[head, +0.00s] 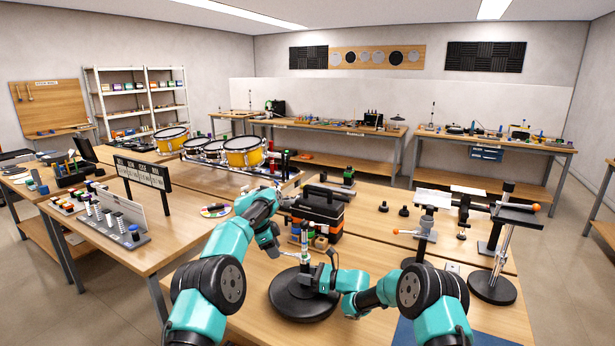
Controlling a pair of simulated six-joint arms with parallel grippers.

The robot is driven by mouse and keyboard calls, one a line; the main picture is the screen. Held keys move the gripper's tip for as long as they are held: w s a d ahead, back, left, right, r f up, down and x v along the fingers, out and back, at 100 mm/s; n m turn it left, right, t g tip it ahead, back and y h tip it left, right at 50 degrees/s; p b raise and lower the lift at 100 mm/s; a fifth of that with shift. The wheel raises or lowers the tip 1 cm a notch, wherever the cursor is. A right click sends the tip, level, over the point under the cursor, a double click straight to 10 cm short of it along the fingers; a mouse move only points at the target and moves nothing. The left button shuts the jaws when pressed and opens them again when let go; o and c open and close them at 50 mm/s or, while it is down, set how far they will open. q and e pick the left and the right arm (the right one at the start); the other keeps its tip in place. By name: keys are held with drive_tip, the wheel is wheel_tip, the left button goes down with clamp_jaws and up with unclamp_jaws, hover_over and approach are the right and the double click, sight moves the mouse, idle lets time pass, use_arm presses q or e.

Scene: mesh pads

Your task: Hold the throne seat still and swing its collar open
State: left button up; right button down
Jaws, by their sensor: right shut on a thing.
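The throne seat (290,305) is a black round disc lying on the wooden table, low in the middle of the head view. A short pale metal collar (305,257) stands upright at its centre. My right gripper (318,279) reaches in from the right, low over the disc beside the foot of the collar, and is shut on the seat's central part; the exact grip is small and partly hidden. My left gripper (284,252) is higher, just left of the collar, pointing toward it. Whether its fingers are apart or touch the collar is too small to tell.
A black and orange case (322,212) stands right behind the seat, with small coloured bottles (295,232) in front of it. Metal stands (493,285) rise at the right, and a blue mat (405,333) lies at the front edge. Drums (243,152) sit on the table behind.

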use_arm(q)
drive_tip(key=shift+o, duration=1.3)
use_arm(e)
drive_tip(key=shift+s+f, duration=0.1)
drive_tip(key=shift+f, duration=0.25)
use_arm(q)
drive_tip(key=v, duration=0.7)
drive_tip(key=shift+r, duration=0.3)
drive_tip(key=shift+s+a, duration=0.1)
use_arm(e)
drive_tip(key=c, duration=0.7)
unclamp_jaws()
drive_tip(key=shift+r, duration=0.25)
drive_tip(key=shift+o, duration=0.2)
drive_tip(key=shift+f, duration=0.1)
drive_tip(key=shift+d, duration=0.15)
drive_tip(key=v, duration=1.1)
drive_tip(key=shift+d, duration=0.3)
